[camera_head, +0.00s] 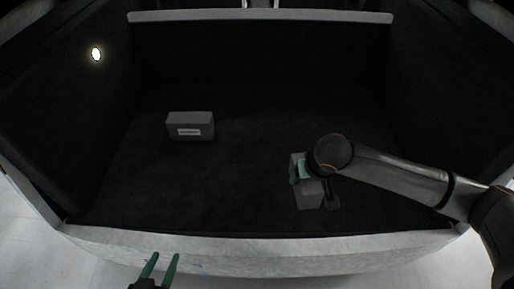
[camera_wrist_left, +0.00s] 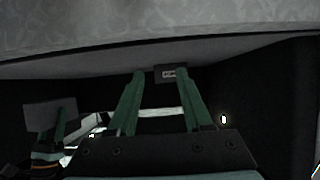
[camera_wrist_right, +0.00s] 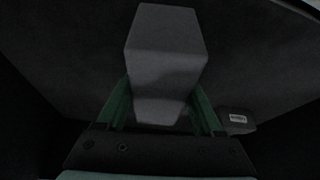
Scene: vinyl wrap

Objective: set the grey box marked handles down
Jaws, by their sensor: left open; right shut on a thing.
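My right gripper (camera_head: 301,172) is shut on a plain grey box (camera_head: 309,194) over the right half of the dark bay. In the right wrist view the grey box (camera_wrist_right: 163,62) sits between the green fingers and extends past them. No label shows on its visible faces. I cannot tell whether it touches the floor. A second grey box (camera_head: 190,121) with a white label rests on the bay floor at the left; it also shows in the right wrist view (camera_wrist_right: 238,129). The label's words are too small to read. My left gripper (camera_head: 163,259) is open and empty outside the front edge.
The bay has dark side walls (camera_head: 70,100), a grey back ledge (camera_head: 260,17) and a pale front sill (camera_head: 260,250). A round light (camera_head: 96,54) is on the left wall. The floor (camera_head: 235,165) between the two boxes is clear.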

